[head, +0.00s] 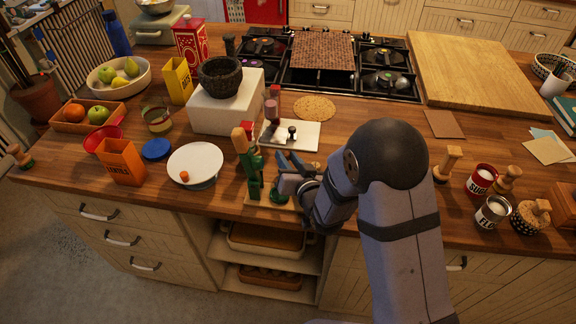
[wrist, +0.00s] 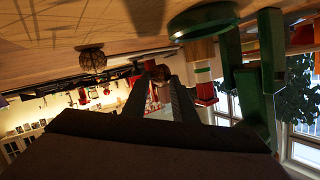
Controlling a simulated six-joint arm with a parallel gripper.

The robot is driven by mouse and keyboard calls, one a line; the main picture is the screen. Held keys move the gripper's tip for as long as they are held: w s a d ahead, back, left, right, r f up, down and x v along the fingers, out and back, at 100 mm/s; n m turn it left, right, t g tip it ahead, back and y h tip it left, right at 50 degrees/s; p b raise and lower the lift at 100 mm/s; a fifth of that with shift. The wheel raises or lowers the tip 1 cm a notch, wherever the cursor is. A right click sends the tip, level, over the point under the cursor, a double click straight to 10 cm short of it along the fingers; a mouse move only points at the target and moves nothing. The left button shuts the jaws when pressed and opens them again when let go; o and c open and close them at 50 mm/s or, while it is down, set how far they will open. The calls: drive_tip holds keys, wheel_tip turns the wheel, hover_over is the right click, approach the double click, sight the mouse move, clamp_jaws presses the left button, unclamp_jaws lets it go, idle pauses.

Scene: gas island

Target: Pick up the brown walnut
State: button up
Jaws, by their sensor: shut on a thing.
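The brown walnut (wrist: 160,73) shows in the wrist view as a small round brown thing between my fingertips. My gripper (wrist: 160,78) is shut on it. In the head view my gripper (head: 285,163) is low over the counter's front part, just right of the green nutcracker figure (head: 247,165), and the walnut cannot be made out there. The wrist view appears upside down, with the nutcracker's green and red parts (wrist: 205,85) close by on the right. Another round brown textured thing (wrist: 92,61) is at the left; I cannot tell what it is.
A pale wooden board (head: 258,202) lies under the nutcracker. A white plate (head: 205,160) is left of it, and a white slab (head: 304,140) is behind. A white block (head: 230,113) carries a dark mortar (head: 222,80). Tins (head: 491,212) and wooden pieces stand at the right.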

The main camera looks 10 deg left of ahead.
wheel_tip(320, 180, up, 6)
drive_tip(key=shift+b, duration=0.4)
